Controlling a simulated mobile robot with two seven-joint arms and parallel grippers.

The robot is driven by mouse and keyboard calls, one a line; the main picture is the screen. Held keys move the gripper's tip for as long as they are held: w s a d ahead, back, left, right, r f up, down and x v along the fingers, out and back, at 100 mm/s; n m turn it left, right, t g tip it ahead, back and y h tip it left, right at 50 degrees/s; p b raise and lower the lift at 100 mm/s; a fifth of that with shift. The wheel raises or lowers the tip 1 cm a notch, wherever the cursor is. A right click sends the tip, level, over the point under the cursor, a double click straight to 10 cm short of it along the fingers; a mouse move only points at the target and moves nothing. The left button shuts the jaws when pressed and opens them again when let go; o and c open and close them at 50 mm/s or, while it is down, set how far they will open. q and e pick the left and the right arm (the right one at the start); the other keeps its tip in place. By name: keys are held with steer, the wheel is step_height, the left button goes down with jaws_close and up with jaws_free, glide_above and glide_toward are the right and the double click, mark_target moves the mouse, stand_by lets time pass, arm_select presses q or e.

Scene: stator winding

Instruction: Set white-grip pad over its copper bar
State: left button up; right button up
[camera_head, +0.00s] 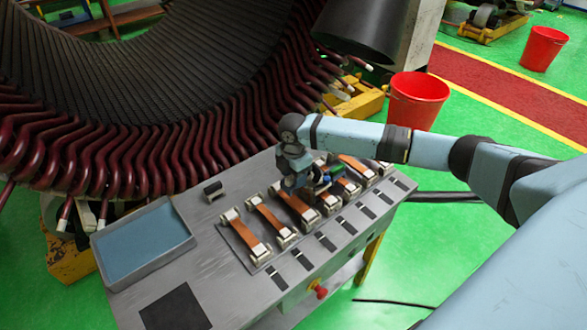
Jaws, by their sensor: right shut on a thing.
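Several orange-brown copper bars (244,237) lie side by side in pale end clamps on the grey bench top. My right gripper (318,184) is low over the middle-right bars, pointing down and to the left of its arm. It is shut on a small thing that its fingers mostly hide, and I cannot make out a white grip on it. Something green shows beside the fingers. The gripper covers parts of the bars behind it, and I cannot tell whether the held thing touches a bar. My left gripper is not in view.
Small dark-and-white pieces (301,260) lie in a row in front of the bars. A dark block (212,190) and a blue-lined tray (144,243) are at the left. The large stator (150,70) with dark red coil ends rises behind. A red bucket (418,100) stands beyond.

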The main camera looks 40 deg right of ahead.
mark_target(294, 199)
steer(key=shift+f, duration=1.5)
step_height(294, 199, down, 2)
steer(key=shift+f+b, duration=0.2)
steer(key=shift+b, duration=0.55)
steer(key=shift+f, duration=0.6)
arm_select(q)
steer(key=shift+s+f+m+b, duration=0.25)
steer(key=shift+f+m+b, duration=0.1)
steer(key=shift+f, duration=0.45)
arm_select(e)
steer(key=shift+f, duration=0.35)
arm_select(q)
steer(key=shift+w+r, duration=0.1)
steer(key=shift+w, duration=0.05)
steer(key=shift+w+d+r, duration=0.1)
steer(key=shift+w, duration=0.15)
arm_select(e)
steer(key=o, duration=1)
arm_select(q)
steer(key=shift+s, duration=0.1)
